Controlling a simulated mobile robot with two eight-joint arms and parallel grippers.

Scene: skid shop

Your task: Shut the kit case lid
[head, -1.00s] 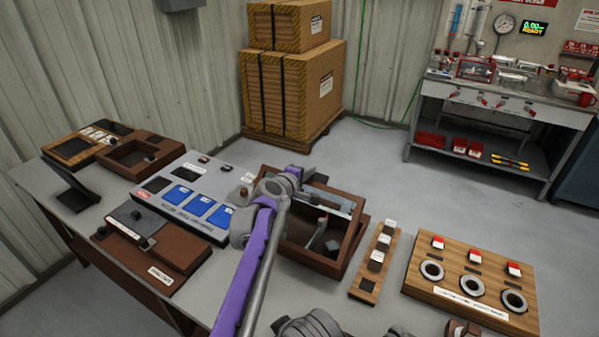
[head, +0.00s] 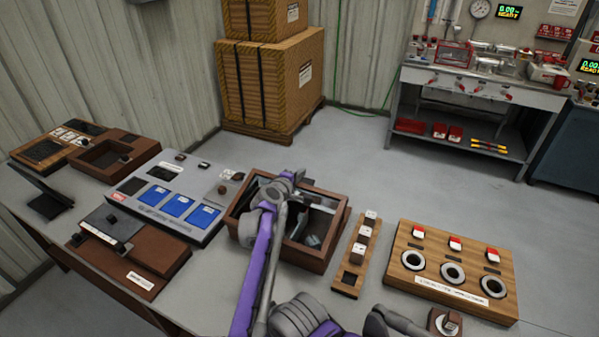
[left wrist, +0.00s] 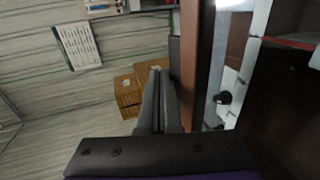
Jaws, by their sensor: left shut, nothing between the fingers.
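The brown wooden case (head: 322,262) stands at the middle of the bench in the head view, open at the top. Grey and pale pieces show inside it. My left arm crosses its left part and hides much of it, and I cannot make out its lid clearly. My left gripper (left wrist: 156,72) is shut and empty in the left wrist view, its fingers side by side. A brown wooden edge (left wrist: 190,65) runs close beside the fingers on their right; I cannot tell whether they touch. My right gripper is not clearly in view.
A grey panel with blue pads (head: 150,208) lies left of the case. A narrow wooden strip (head: 352,262) and a wooden board with rings (head: 455,292) lie to its right. A brown case (head: 160,250) is at front left. Crates (head: 270,85) stand behind on the floor.

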